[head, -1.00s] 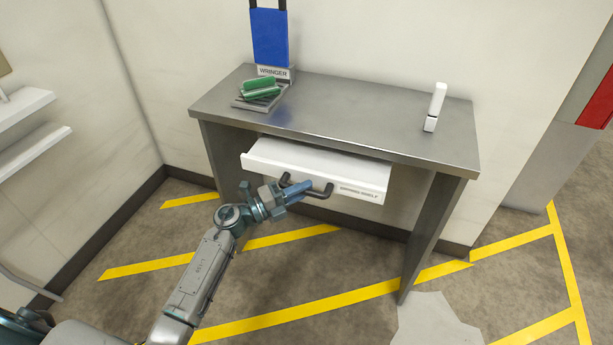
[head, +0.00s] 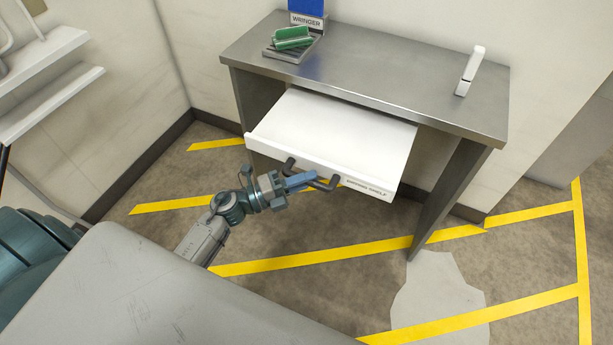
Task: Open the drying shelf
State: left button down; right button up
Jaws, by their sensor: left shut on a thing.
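The drying shelf (head: 335,135) is a white sliding shelf under the grey metal table, with a printed label on its front. It stands pulled well out past the table's front edge, and its bare top shows. A dark bar handle (head: 325,184) is on its front. My left gripper (head: 302,181) is shut on this handle, with its blue fingers at the bar. My right gripper is not in view.
White wall shelves (head: 45,100) are at the left. Yellow-striped floor is open in front.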

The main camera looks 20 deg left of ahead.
pick_arm(q)
jog(key=c, duration=1.3)
grip_release()
jog(key=shift+s+a+f, duration=0.15)
jog(key=shift+s+a, duration=0.15)
jog(key=shift+a, duration=0.1)
jog(key=shift+b+v, duration=0.85)
jog(key=shift+v, duration=4.1)
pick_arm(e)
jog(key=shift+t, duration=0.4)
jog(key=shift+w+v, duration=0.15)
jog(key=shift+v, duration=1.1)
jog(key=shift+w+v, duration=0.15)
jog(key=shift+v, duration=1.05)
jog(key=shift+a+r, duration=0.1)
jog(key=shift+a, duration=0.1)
